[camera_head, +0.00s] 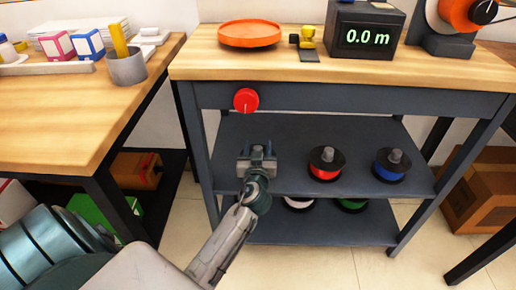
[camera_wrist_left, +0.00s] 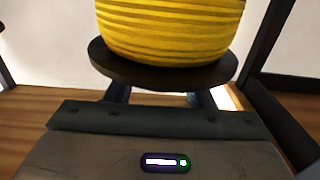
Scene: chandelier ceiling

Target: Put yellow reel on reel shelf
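The yellow reel (camera_wrist_left: 170,30) fills the upper middle of the left wrist view, upright with a dark round flange (camera_wrist_left: 165,72) at its lower end. I cannot pick it out in the head view. My left gripper (camera_head: 259,152) is in front of the reel shelf (camera_head: 285,128), at the left of its middle board. My right gripper is not in view.
A red-wound reel (camera_head: 325,168) and a blue-wound reel (camera_head: 391,168) stand right of the gripper on the middle board. White and green reels show partly below. A red knob (camera_head: 246,100) is on the bench front, above the gripper. A cardboard box (camera_head: 490,190) stands right.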

